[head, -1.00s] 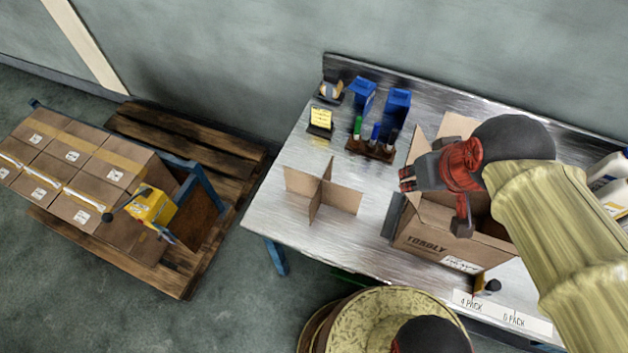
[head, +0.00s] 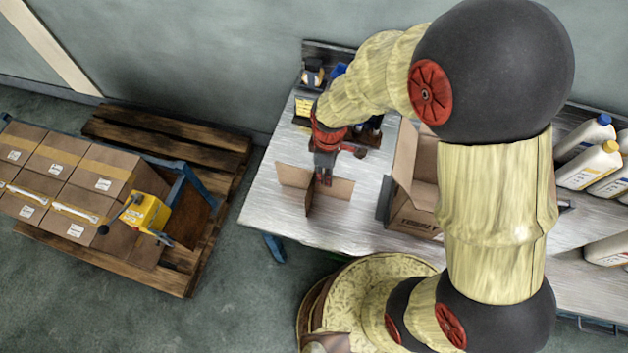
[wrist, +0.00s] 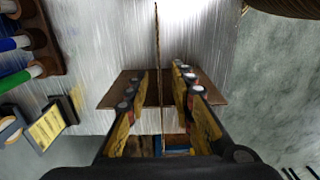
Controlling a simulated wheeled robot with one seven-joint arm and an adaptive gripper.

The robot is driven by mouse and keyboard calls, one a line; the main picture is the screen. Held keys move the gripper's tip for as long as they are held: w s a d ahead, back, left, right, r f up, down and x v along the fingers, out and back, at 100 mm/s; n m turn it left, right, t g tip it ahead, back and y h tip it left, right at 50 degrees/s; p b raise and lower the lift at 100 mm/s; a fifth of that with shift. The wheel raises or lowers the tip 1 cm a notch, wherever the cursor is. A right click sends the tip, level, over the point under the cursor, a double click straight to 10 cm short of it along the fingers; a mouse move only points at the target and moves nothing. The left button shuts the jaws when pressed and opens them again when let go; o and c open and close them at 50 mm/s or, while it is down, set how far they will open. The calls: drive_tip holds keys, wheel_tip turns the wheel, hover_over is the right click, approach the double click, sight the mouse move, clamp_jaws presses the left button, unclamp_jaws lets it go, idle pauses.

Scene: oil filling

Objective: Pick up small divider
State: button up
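The small divider (head: 297,183) is a brown cardboard cross standing upright on the left part of the metal table. My gripper (head: 324,178) is at its top, pointing down. In the wrist view the divider (wrist: 159,60) shows as a thin long panel with a crossing panel. The fingers of my gripper (wrist: 162,84) are spread on either side of the long panel, with gaps to it. The gripper is open. In the head view the gripper hides part of the divider's middle.
An open cardboard box (head: 412,205) stands to the right of the divider. A marker holder (wrist: 38,52) and a yellow note pad (wrist: 46,126) are close by. Bare table (head: 345,225) lies before the divider.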

drive_tip(key=b, duration=0.2)
hover_over(326, 195)
wheel_tip(326, 195, down, 8)
drive_tip(key=shift+w+r, duration=0.1)
drive_tip(key=shift+r, duration=0.1)
drive_tip(key=c, duration=0.3)
clamp_jaws()
